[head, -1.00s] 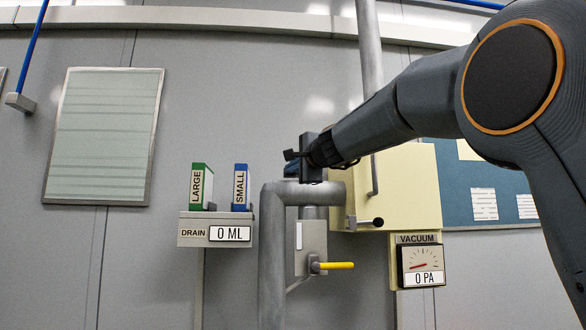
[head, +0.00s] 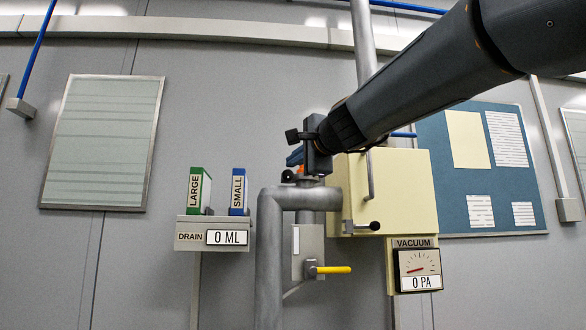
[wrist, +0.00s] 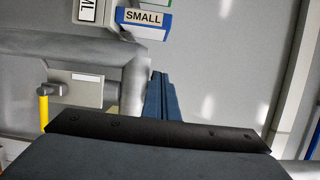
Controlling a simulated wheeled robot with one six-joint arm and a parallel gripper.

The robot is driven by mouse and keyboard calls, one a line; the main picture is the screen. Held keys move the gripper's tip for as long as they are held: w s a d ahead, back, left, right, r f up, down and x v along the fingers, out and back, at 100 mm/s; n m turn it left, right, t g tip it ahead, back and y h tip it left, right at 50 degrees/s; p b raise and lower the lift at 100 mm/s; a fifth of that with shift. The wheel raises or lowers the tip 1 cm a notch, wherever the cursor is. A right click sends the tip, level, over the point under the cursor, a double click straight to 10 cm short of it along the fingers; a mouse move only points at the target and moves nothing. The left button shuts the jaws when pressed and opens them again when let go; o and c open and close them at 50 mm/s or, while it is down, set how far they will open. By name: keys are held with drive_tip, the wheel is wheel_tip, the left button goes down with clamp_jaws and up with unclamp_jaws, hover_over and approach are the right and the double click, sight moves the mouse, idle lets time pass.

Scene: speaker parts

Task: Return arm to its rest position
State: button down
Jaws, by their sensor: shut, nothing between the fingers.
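My arm reaches in from the upper right of the head view. My gripper (head: 292,159) is in front of the grey pipe and the cream box, seen mostly from behind. In the wrist view, its two blue fingers (wrist: 158,80) lie close together, with nothing visible between them. The gripper appears apart from the pipe, but the exact gap cannot be told. Part of the fingers is hidden behind the dark wrist housing in the head view.
A grey pipe (head: 270,250) with a yellow-handled valve (head: 333,269) stands below the gripper. A cream box (head: 405,185) is to its right, above a vacuum gauge (head: 418,270). A drain panel (head: 187,236) carries LARGE (head: 197,190) and SMALL (head: 238,190) blocks at left.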

drive_tip(key=shift+s, duration=0.5)
drive_tip(key=s+d+f+n+g+h, duration=0.1)
drive_tip(key=d+f+n+g+h, duration=0.15)
drive_tip(key=f, duration=1.15)
drive_tip(key=s+d+f+n+g+h, duration=0.1)
drive_tip(key=d+f+n+g, duration=0.2)
drive_tip(key=f, duration=1.1)
drive_tip(key=s+d+f+n+g+h, duration=0.15)
drive_tip(key=d+f, duration=0.25)
drive_tip(key=f, duration=1.1)
drive_tip(key=s+d+f+n+g+h, duration=0.1)
drive_tip(key=s+d+f+n+g, duration=0.2)
drive_tip(key=s+f, duration=0.9)
drive_tip(key=s+d+f+n+g+h, duration=0.1)
drive_tip(key=s+d+f+n+g, duration=0.2)
drive_tip(key=s+f, duration=0.9)
drive_tip(key=d+f+g, duration=0.2)
drive_tip(key=d, duration=0.2)
drive_tip(key=shift+s+h, duration=0.25)
drive_tip(key=shift+h, duration=0.05)
